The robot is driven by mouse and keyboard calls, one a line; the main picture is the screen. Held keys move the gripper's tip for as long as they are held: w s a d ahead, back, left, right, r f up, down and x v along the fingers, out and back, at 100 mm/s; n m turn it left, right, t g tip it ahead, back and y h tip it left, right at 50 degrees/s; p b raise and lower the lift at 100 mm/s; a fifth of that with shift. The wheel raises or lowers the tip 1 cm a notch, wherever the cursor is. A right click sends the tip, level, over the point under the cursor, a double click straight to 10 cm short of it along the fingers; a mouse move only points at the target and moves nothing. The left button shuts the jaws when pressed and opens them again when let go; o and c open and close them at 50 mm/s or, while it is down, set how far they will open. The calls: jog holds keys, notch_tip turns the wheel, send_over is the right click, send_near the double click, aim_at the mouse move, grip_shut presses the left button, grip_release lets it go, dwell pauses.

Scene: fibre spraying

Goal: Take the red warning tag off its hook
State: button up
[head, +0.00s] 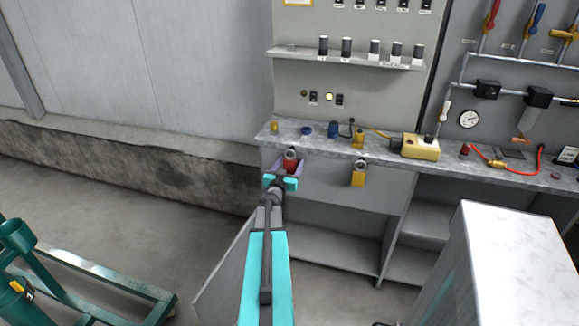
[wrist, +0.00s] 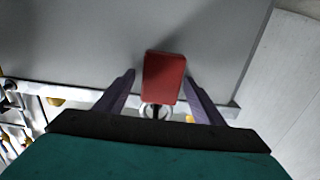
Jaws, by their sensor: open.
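The red warning tag (wrist: 164,80) hangs against the grey front panel below the counter edge. In the wrist view a metal ring or hook (wrist: 157,112) shows at its lower end in the picture. My gripper (wrist: 158,85) is open, with one purple finger on each side of the tag and visible gaps between. In the head view the tag (head: 291,165) is partly hidden behind my gripper (head: 291,170), and a round grey hook (head: 291,153) shows just above it.
A yellow tag (head: 358,179) hangs on another hook to the right. The counter (head: 300,133) above carries small knobs and a yellow box (head: 420,148). A white-topped cabinet (head: 520,250) stands at the right front, and a green frame (head: 100,280) at the left.

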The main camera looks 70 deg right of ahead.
dwell(0.3)
jog(key=c, duration=1.2)
jog(key=shift+r, duration=0.25)
